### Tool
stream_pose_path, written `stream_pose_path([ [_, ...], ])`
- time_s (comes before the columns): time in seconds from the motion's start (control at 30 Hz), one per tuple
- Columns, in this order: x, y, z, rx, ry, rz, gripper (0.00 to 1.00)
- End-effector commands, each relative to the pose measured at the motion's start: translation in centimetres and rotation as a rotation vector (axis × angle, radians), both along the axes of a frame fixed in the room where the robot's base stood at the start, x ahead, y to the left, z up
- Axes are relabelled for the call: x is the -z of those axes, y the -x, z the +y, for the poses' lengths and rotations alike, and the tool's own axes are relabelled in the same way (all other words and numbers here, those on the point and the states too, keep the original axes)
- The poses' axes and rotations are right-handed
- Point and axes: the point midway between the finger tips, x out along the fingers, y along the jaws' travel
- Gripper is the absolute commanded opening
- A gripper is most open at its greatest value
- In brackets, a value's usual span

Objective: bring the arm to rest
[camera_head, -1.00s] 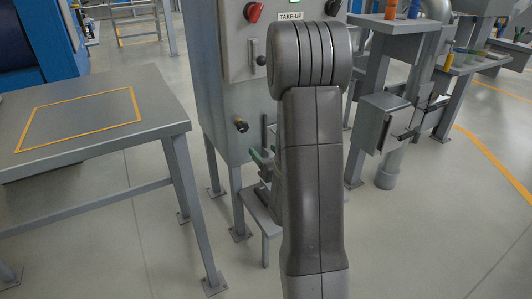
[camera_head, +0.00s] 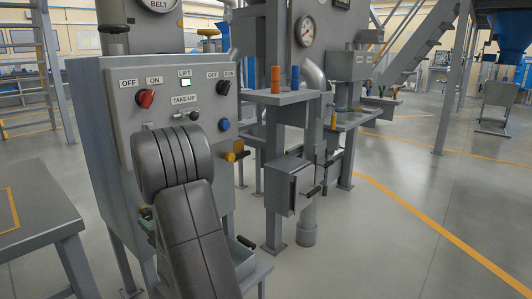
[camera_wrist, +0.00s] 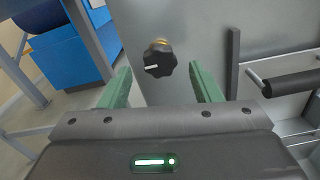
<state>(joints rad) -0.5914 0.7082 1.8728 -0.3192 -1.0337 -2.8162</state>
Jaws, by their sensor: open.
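My gripper (camera_wrist: 160,92) shows in the wrist view with its two green fingers apart and nothing between them. A black knob (camera_wrist: 159,60) on a brass stem shows ahead of the fingers, on a grey panel; I cannot tell its exact distance. In the head view my arm is folded in front of the grey control cabinet (camera_head: 100,160), and it hides most of the gripper.
The cabinet carries a red switch (camera_head: 146,98), a lit green lift lamp (camera_head: 186,83), a black switch (camera_head: 223,87) and a blue button (camera_head: 224,125). A grey table (camera_head: 40,228) stands at left. A grey box with a handle (camera_head: 290,185) stands right. Open floor lies at the far right.

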Motion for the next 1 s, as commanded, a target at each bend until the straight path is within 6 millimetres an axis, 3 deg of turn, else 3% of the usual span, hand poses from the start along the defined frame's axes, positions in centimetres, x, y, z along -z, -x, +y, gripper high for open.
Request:
stream_pose_path([
  [0.2, 0.1, -1.3, 1.6, 0.000, 0.001, 0.001, 0.58],
  [0.63, 0.0, -1.5, 1.8, 0.000, -0.002, 0.002, 0.58],
  [0.77, 0.0, -1.1, 1.2, 0.001, 0.000, 0.003, 0.58],
  [1.0, -0.1, 1.4, -1.8, 0.002, 0.002, 0.003, 0.58],
])
